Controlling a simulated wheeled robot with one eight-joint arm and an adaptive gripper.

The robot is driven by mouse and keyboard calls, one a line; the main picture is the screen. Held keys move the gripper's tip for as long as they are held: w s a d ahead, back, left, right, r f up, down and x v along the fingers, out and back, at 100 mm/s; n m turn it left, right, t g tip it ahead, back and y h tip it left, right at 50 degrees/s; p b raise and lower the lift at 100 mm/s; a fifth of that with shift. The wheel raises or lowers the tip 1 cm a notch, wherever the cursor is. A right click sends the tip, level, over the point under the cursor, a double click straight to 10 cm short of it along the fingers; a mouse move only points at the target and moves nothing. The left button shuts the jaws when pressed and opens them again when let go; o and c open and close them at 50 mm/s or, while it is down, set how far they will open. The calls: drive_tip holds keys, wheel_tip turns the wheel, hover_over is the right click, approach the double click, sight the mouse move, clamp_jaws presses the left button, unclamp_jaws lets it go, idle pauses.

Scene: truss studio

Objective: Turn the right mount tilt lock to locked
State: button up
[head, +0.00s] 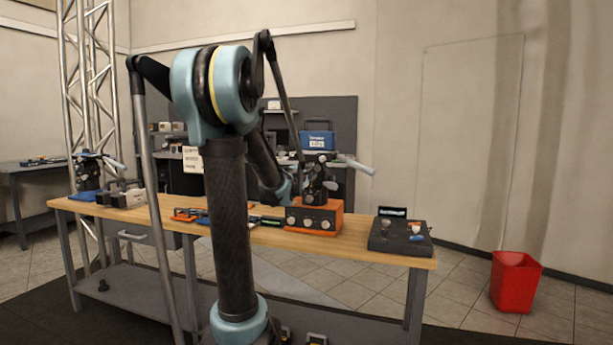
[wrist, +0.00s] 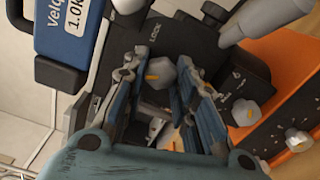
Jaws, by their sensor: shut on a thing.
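The right mount (head: 318,182) is a black head with a pale grey handle (head: 357,164), on an orange box on the bench. In the wrist view its black side plate carries a "LOCK" label (wrist: 153,34). Just below the label is a grey tilt lock knob (wrist: 160,68) with a short yellow mark, lying roughly across the picture and not toward the label. My gripper (wrist: 157,84) has its two fingers on either side of this knob, shut on it. In the head view my arm hides most of the gripper.
The orange box (head: 336,221) has several pale knobs. A blue case (head: 318,140) stands behind the mount. A dark control box (head: 390,240) sits at the bench's right end. The left mount (head: 88,172) is far left. A red bin (head: 514,283) stands on the floor.

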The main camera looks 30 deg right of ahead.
drive_tip(key=m, duration=0.6)
drive_tip(key=shift+s+m, duration=0.1)
drive_tip(key=shift+m, duration=0.2)
drive_tip(key=shift+o, duration=0.2)
drive_tip(key=m, duration=0.6)
drive_tip(key=shift+m, duration=0.4)
drive_tip(key=o, duration=1)
drive_tip(key=shift+o, duration=0.2)
drive_tip(key=v, duration=1.1)
drive_tip(key=shift+a, duration=0.4)
drive_tip(key=shift+s, duration=0.15)
